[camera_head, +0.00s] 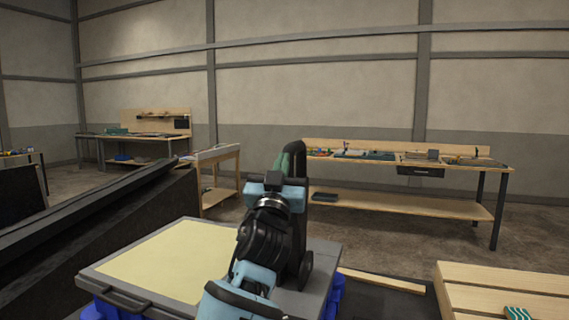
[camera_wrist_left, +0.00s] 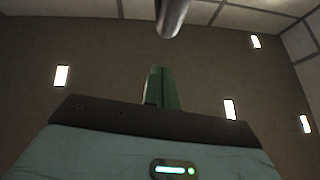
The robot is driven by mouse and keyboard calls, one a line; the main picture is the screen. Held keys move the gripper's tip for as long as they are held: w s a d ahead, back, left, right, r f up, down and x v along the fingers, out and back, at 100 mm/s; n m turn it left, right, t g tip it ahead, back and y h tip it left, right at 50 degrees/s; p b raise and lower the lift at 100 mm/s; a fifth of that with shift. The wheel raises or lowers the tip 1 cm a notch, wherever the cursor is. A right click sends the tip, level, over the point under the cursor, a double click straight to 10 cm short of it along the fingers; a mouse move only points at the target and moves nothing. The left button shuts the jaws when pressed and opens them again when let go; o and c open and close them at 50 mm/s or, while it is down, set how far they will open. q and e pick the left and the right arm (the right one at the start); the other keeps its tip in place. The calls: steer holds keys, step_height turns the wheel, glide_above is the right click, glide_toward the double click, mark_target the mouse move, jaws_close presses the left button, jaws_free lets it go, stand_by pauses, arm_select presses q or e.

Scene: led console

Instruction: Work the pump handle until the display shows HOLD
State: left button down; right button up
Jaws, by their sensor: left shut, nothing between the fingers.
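A dark upright post with a bent top (camera_head: 299,155), which looks like the pump handle, rises from the right side of a grey-topped unit. My left arm partly hides it. My left gripper (camera_head: 281,161) is just left of the bent top, pointing away from me. In the left wrist view the green fingers (camera_wrist_left: 161,88) are together and empty. A grey metal rod end (camera_wrist_left: 171,16) shows at the top of that view, apart from the fingers in the picture. I cannot tell their distance in depth. No display is visible. My right gripper is out of view.
The grey top (camera_head: 100,273) carries a pale yellow panel (camera_head: 170,262), with blue parts below. A dark sloped structure (camera_head: 110,225) stands at left. A slatted wooden surface (camera_head: 500,285) is at right. Workbenches (camera_head: 410,170) stand farther back, beyond open floor.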

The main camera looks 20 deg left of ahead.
mark_target(288, 150)
arm_select(q)
steer(key=w, duration=0.2)
steer(key=w+f, duration=0.1)
steer(key=shift+w+a+b, duration=0.2)
steer(key=shift+a+b, duration=0.1)
steer(key=shift+b, duration=0.1)
steer(key=shift+w, duration=0.2)
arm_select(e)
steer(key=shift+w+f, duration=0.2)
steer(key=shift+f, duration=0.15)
arm_select(q)
steer(key=shift+r, duration=0.1)
